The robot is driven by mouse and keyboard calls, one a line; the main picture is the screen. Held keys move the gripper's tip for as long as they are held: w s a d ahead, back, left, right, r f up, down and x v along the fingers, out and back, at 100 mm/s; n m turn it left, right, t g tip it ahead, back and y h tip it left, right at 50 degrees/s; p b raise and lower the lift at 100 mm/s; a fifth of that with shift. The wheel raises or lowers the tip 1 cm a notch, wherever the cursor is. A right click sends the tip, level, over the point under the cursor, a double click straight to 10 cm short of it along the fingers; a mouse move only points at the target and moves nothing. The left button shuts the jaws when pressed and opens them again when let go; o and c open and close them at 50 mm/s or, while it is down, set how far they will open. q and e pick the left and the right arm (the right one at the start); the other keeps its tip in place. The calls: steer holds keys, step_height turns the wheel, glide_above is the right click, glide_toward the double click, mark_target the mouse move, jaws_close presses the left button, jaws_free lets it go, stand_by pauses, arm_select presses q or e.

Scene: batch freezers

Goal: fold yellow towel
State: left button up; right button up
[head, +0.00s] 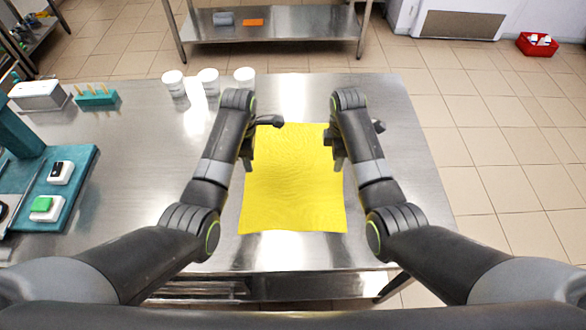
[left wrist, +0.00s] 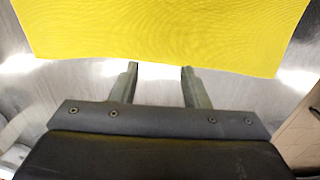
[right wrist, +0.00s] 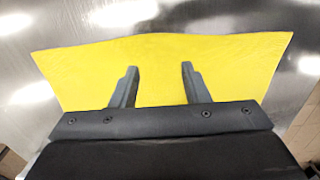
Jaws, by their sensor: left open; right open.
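The yellow towel (head: 295,190) lies spread flat, with faint wrinkles, on the steel table (head: 290,250). My left gripper (head: 262,140) is open and empty over the towel's far left part. In the left wrist view the towel (left wrist: 165,30) fills the top, and the fingertips (left wrist: 158,68) are by its edge. My right gripper (head: 352,140) is open and empty by the far right part of the towel. In the right wrist view its fingers (right wrist: 159,70) show over the towel (right wrist: 80,70), whose edge runs beyond them. My arms hide parts of the towel's sides in the head view.
Three white cups (head: 208,80) stand at the table's far left. A metal box (head: 38,95), a teal rack with pegs (head: 96,97) and a teal board (head: 75,185) holding small items are at the left. The table right of my right arm is clear.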

arm_select(q)
steer(key=f, duration=0.4)
steer(key=shift+w+f, duration=0.2)
steer(key=shift+w, duration=0.05)
arm_select(e)
steer(key=f, duration=0.4)
steer(key=shift+w+f, duration=0.25)
arm_select(q)
steer(key=shift+s, duration=0.1)
arm_select(e)
steer(key=shift+s, duration=0.1)
arm_select(q)
steer(key=shift+f, duration=0.15)
arm_select(e)
steer(key=shift+f, duration=0.15)
arm_select(q)
steer(key=shift+f, duration=0.15)
arm_select(e)
steer(key=shift+f, duration=0.15)
arm_select(q)
steer(key=shift+c, duration=0.5)
arm_select(e)
steer(key=shift+c, duration=0.5)
arm_select(q)
jaws_close()
arm_select(e)
jaws_close()
